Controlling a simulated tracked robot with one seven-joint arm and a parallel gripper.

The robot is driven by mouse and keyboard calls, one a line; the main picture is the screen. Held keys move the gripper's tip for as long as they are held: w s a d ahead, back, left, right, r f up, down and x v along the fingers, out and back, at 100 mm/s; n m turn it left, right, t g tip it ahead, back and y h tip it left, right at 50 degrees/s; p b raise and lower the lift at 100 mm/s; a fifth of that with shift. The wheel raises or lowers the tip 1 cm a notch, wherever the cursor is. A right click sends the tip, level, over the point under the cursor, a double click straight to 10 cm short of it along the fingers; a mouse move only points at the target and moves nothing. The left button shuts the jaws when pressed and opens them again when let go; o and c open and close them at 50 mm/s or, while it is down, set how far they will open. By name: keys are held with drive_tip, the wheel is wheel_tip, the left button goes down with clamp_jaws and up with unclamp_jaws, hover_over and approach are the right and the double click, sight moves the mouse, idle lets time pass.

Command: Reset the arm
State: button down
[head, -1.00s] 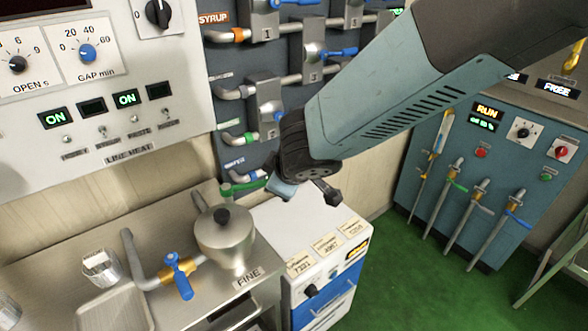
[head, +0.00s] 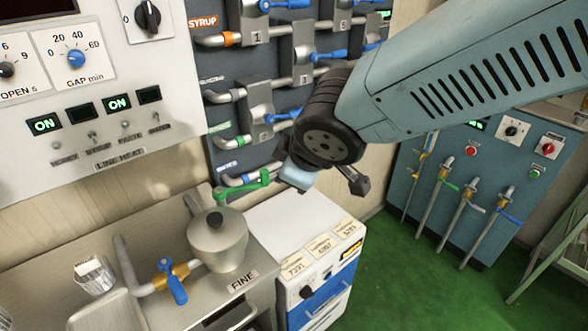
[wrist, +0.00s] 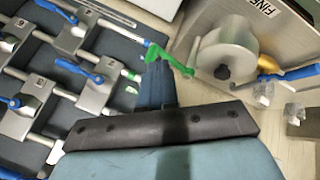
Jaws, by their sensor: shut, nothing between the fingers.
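My gripper (wrist: 157,72) shows in the wrist view as blue fingers held together, with nothing between them. In that view its tips overlap the near end of a green valve lever (wrist: 168,56); I cannot tell whether they touch. In the head view my arm reaches in from the upper right. The green lever (head: 240,188) is lower left of the wrist joint.
A lidded steel kettle (head: 218,240) with a blue-handled tap (head: 174,285) stands on the steel counter. A white cabinet (head: 300,222) with labels is beside it. A blue panel (head: 480,180) with several levers is at right. Green floor (head: 410,280) is open between.

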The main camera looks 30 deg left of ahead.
drive_tip(key=shift+s+d+r, duration=0.1)
drive_tip(key=shift+d+r, duration=0.25)
drive_tip(key=shift+r, duration=0.2)
